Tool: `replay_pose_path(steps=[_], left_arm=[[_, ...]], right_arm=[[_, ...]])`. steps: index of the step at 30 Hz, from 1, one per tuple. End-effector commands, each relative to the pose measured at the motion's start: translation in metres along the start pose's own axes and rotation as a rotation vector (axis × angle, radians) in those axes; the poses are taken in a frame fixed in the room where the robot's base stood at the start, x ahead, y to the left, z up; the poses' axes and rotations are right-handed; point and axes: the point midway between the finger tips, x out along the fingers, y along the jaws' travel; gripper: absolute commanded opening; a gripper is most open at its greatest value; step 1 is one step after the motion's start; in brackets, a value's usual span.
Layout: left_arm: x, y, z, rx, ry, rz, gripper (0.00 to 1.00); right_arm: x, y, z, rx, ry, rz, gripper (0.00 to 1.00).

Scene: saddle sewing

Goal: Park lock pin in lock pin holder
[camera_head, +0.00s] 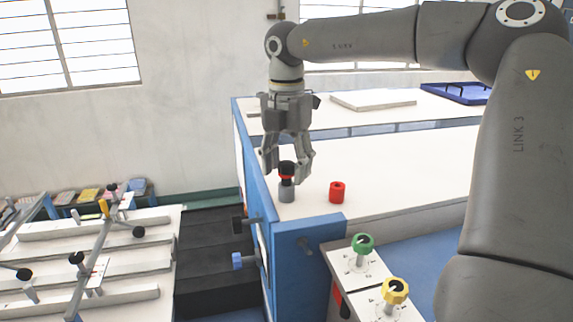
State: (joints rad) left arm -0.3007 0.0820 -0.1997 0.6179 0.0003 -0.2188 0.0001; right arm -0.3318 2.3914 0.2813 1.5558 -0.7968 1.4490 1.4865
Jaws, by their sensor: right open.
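The lock pin (286,168), with a black top and a red band, stands upright at the front left corner of the white bench top. Its lower end meets a short grey cylinder (286,193), which looks like the lock pin holder. How deep the pin sits in it cannot be told. My right gripper (286,175) points down from above with its fingers open, one on each side of the pin. Whether a finger touches the pin is unclear. My left gripper is out of view.
A short red cylinder (337,192) stands just right of the pin on the bench top (410,165). A green knob (362,244) and a yellow knob (395,291) are on a lower panel in front. A white rack with clamps (100,262) is at left.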

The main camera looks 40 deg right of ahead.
Motion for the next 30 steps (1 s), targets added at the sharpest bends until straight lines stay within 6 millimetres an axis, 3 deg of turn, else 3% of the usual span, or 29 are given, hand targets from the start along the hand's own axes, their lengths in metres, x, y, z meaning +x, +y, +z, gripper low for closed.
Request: replay_pose_path(steps=[18, 30], left_arm=[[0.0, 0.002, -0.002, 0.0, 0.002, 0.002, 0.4], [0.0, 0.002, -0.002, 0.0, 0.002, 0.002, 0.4]], right_arm=[[-0.107, 0.001, 0.0, 0.001, -0.003, 0.002, 0.54], [-0.119, 0.0, 0.0, -0.001, 0.0, 0.001, 0.54]])
